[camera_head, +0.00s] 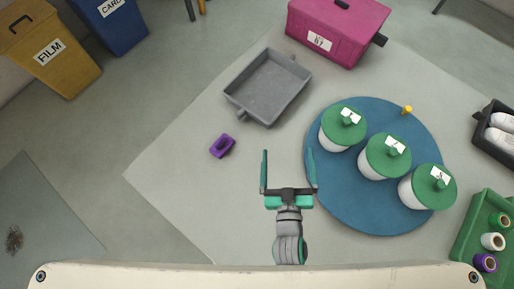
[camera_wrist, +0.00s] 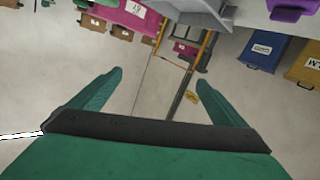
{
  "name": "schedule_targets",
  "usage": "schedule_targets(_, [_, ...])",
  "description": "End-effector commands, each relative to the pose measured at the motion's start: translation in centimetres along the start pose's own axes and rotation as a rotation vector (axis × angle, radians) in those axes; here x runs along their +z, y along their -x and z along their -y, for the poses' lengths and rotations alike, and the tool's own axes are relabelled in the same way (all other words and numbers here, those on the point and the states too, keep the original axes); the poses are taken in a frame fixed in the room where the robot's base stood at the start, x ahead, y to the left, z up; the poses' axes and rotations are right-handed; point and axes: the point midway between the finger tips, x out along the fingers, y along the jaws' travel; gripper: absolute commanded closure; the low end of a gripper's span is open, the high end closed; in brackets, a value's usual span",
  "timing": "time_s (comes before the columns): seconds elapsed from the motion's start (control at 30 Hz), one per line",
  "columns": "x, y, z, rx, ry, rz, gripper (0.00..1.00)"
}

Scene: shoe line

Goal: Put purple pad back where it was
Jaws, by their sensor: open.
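The purple pad (camera_head: 223,146) lies on the pale table to the left of my gripper, just below and left of the grey tray. My gripper (camera_head: 288,168) is open and empty, with its two green fingers spread, between the pad and the blue round mat. In the wrist view my gripper (camera_wrist: 155,88) also shows open with nothing between the fingers. A purple thing at the top right of the wrist view (camera_wrist: 292,8) looks like the pad, cut off by the frame edge.
An empty grey tray (camera_head: 256,104) stands behind the pad. A blue round mat (camera_head: 340,205) bears white tubs with green lids (camera_head: 386,153). A magenta box (camera_head: 355,27) stands at the back, a green crate (camera_head: 468,238) with spools at right.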

Motion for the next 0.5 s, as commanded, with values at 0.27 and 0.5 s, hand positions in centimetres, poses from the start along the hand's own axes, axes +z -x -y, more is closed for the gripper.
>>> schedule_targets(0.27, [1.2, 9.8, 6.0, -0.052, -0.113, 0.084, 0.04])
schedule_targets(0.5, [0.3, 13.8, 8.5, -0.04, -0.188, 0.111, 0.04])
